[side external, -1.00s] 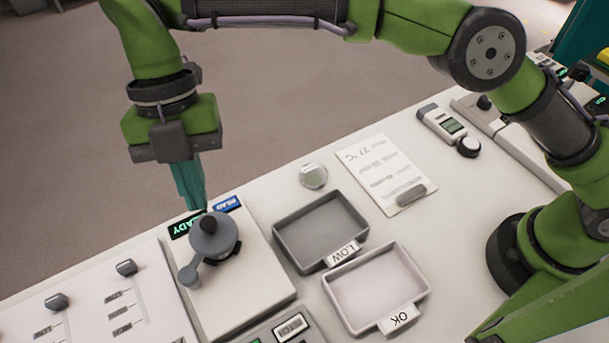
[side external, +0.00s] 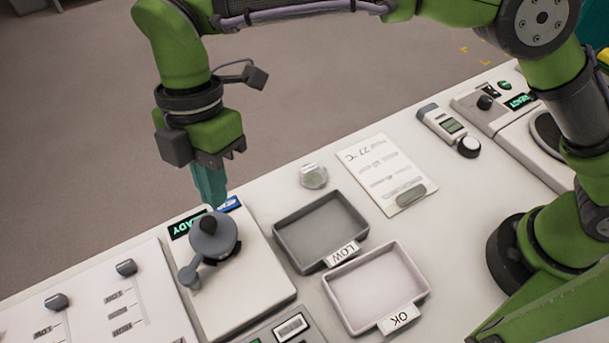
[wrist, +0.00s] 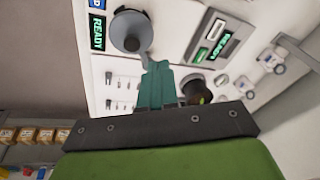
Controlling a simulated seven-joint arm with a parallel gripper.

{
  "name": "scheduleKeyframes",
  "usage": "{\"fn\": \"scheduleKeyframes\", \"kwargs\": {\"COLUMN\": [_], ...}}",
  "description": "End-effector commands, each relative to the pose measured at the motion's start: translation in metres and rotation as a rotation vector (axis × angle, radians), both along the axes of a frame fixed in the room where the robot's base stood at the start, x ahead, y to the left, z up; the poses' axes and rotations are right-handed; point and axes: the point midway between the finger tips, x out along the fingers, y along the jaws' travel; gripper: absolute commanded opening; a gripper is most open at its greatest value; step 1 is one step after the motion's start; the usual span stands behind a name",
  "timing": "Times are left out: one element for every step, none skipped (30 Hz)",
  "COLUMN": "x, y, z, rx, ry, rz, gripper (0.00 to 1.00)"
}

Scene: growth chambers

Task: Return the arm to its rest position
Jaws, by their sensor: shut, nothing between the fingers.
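My green arm ends in my gripper (side external: 209,190), whose teal fingers point down. They are shut and empty, over the far edge of the bench beside the white device (side external: 255,290) with a grey lever knob (side external: 212,238) and a green READY display (side external: 187,226). In the side view the fingers overlap the area just behind the display; I cannot tell the exact gap. In the wrist view the shut fingers (wrist: 156,88) extend toward the panel, with the lever knob (wrist: 130,32) above and left of them.
A dark LOW tray (side external: 285,262) and a pale OK tray (side external: 347,318) sit right of the device. A small clear round dish (side external: 313,176), a paper card (side external: 365,160) and a handheld meter (side external: 441,122) lie behind them. A slider panel (side external: 150,318) is at left.

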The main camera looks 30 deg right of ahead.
Motion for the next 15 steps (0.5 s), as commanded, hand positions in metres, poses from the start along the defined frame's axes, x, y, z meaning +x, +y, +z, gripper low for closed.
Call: {"fn": "scheduleKeyframes", "kwargs": {"x": [0.005,0.008,0.011,0.014,0.016,0.018,0.019,0.02,0.02,0.02,0.019,0.017,0.014,0.012,0.007], "y": [-0.02,-0.031,-0.048,-0.061,-0.075,-0.094,-0.109,-0.124,-0.144,-0.16,-0.175,-0.195,-0.211,-0.226,-0.246], "z": [0.009,0.013,0.018,0.021,0.025,0.03,0.033,0.037,0.041,0.043,0.045,0.048,0.05,0.051,0.053], "rx": [-0.019,-0.027,-0.036,-0.04,-0.04,-0.038,-0.035,-0.029,-0.018,-0.009,0.004,0.022,0.039,0.057,0.084], "ry": [-0.023,-0.035,-0.047,-0.057,-0.066,-0.075,-0.079,-0.082,-0.086,-0.088,-0.089,-0.086,-0.083,-0.079,-0.073], "rz": [-0.141,-0.231,-0.357,-0.454,-0.548,-0.678,-0.772,-0.866,-0.991,-1.083,-1.173,-1.293,-1.381,-1.468,-1.581], "gripper": [0.0,0.0,0.0,0.0,0.0,0.0,0.0,0.0,0.0,0.0,0.0,0.0,0.0,0.0,0.0]}}
